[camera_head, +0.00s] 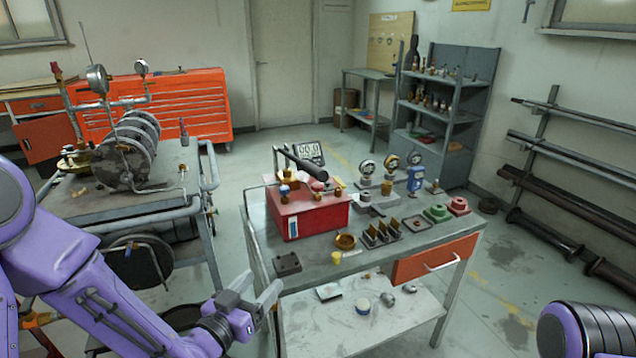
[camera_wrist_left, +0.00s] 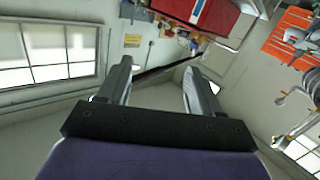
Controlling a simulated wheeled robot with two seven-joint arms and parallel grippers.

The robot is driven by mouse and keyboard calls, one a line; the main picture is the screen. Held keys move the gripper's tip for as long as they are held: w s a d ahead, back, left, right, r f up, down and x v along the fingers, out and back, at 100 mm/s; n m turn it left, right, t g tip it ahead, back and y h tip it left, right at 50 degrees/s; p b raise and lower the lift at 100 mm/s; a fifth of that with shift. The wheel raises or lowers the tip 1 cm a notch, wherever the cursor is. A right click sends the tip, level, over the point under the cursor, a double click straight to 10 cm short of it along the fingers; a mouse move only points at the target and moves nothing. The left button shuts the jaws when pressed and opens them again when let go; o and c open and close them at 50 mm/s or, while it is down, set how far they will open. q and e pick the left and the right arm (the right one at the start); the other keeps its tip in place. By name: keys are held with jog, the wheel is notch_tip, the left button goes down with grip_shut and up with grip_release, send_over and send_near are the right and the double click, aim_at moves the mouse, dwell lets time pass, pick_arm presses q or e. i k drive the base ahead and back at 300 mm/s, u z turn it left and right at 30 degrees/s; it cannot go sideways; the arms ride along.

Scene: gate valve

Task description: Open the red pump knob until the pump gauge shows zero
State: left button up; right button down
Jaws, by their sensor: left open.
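The red pump (camera_head: 312,212) is a box on the workbench with a dark handle bar and fittings on top. A red knob (camera_head: 317,186) shows on its top; a blue-and-white one (camera_head: 284,190) sits left of it. The pump gauge (camera_head: 308,153) is a digital display behind the pump, its digits too small to read surely. My left gripper (camera_head: 262,290) is open and empty, low in front of the bench's left end, apart from the pump. In the left wrist view its fingers (camera_wrist_left: 157,88) are spread, with the red pump (camera_wrist_left: 200,14) at the top. My right gripper is out of view.
The workbench (camera_head: 375,262) also carries dial gauges (camera_head: 367,168), a black slotted rack (camera_head: 381,233), a dark block (camera_head: 287,264) and a brass ring (camera_head: 345,242). A metal cart (camera_head: 150,215) with machinery stands left. Floor shows between cart and bench.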

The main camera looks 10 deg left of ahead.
aim_at(318, 187)
jog(key=i, duration=0.95)
